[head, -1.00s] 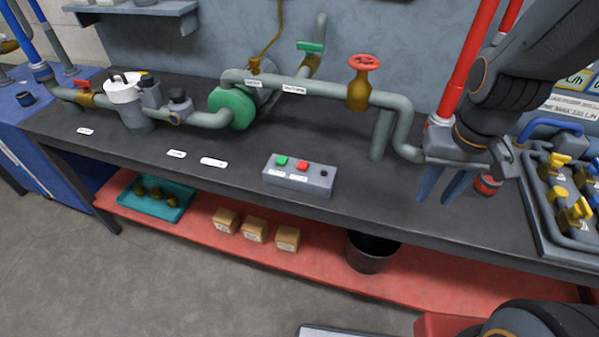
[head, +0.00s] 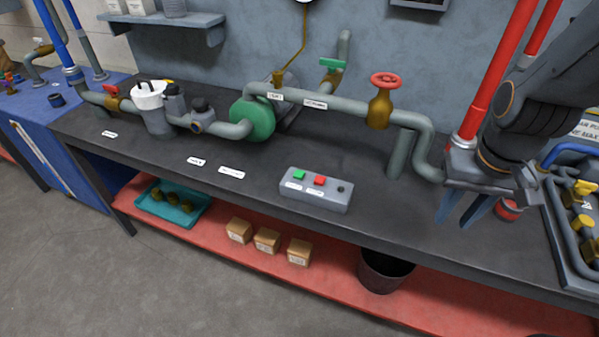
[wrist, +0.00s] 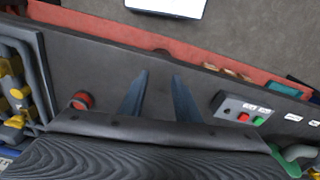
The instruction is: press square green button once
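The square green button (head: 299,175) is on the top left of a grey control box (head: 316,196) lying on the dark bench. A red button (head: 320,180) and a dark round knob (head: 341,188) are to its right. In the wrist view the green button (wrist: 258,121) is right of my fingers, beside the red button (wrist: 243,117). My gripper (head: 463,209) is over the bench to the right of the box, clear of it. Its two blue fingers are apart with nothing between them, as the wrist view also shows (wrist: 158,95).
A grey pipe with a red-wheeled valve (head: 380,98) and a green pump (head: 252,118) runs behind the box. A red cylindrical part (head: 508,211) stands close to my gripper. A grey tray with yellow valves (head: 582,215) is at the right. The bench front by the box is clear.

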